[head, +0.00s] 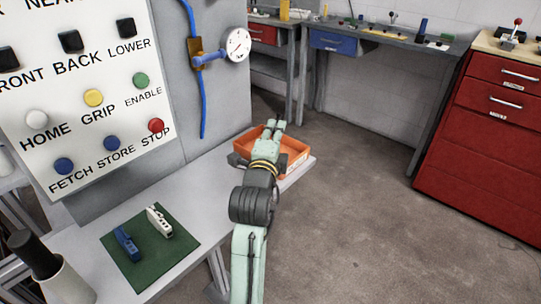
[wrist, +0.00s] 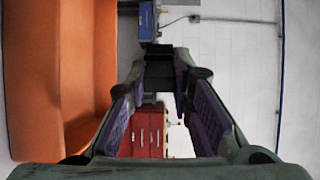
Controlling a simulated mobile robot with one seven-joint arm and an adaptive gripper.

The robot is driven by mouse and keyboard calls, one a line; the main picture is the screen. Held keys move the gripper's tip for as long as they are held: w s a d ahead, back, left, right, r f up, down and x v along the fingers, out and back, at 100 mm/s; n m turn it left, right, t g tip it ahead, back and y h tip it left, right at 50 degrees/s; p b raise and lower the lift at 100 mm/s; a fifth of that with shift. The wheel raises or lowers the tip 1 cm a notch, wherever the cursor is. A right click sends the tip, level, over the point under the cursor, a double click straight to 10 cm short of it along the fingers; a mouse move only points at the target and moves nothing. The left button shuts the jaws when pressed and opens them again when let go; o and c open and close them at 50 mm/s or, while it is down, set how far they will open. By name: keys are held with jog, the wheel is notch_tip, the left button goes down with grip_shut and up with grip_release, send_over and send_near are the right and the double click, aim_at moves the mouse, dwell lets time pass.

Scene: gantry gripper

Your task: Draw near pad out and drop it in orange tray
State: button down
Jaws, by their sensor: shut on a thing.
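The orange tray (head: 244,146) sits at the far end of the grey bench in the head view, partly hidden behind my arm. It also fills the left side of the wrist view as an orange wall (wrist: 60,70). My gripper (head: 276,124) is at the tray, seen from behind. In the wrist view its fingers (wrist: 160,80) are shut on a small dark block, which I take to be the near pad (wrist: 159,67). The block is between the fingertips, beside the tray wall in the picture. The head view does not show the pad, and its height over the tray is unclear.
A control panel (head: 85,85) with coloured buttons stands at left. A green mat (head: 150,250) with a blue and a white tool lies on the near bench (head: 205,190). A gauge (head: 237,44) juts from the cabinet. A red drawer cabinet (head: 490,140) stands right; floor between is clear.

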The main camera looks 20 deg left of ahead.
jog(key=c, duration=1.3)
grip_release()
jog(key=shift+c, duration=0.2)
jog(key=shift+s, duration=0.1)
jog(key=s, duration=0.2)
jog(key=s+d, duration=0.1)
jog(key=s, duration=0.4)
jog(key=shift+s+d, duration=0.15)
